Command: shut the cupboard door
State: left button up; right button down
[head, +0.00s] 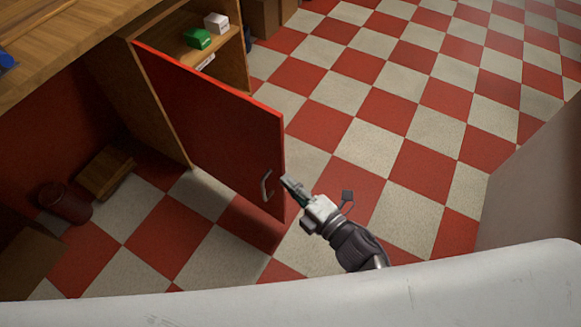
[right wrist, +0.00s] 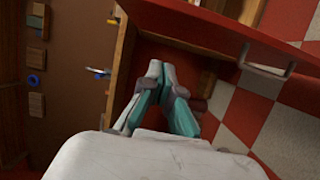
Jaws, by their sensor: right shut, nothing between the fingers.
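The red cupboard door (head: 215,125) stands wide open in the head view, swung out from the wooden cupboard (head: 160,80). A metal handle (head: 266,186) sits near its free edge. The door (right wrist: 215,22) and its handle (right wrist: 265,68) also show in the right wrist view. My right gripper (head: 288,184) is shut and empty, close to the door's free edge near the handle; whether it touches the door I cannot tell. In the right wrist view its fingertips (right wrist: 160,72) are together, apart from the handle. My left gripper is not in view.
Inside the cupboard are a green box (head: 197,38) and a white box (head: 216,22). A wooden worktop (head: 75,40) is at the upper left. The checkered floor (head: 400,100) is clear to the right.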

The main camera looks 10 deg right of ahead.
aim_at(273, 143)
jog(key=w+a, duration=0.1)
jog(key=w, duration=0.2)
jog(key=w+a, duration=0.1)
jog(key=w, duration=0.3)
jog(key=w+a, duration=0.1)
jog(key=w, duration=0.3)
jog(key=shift+w+a+r, duration=0.1)
jog(key=shift+w+r, duration=0.05)
jog(key=shift+r, duration=0.15)
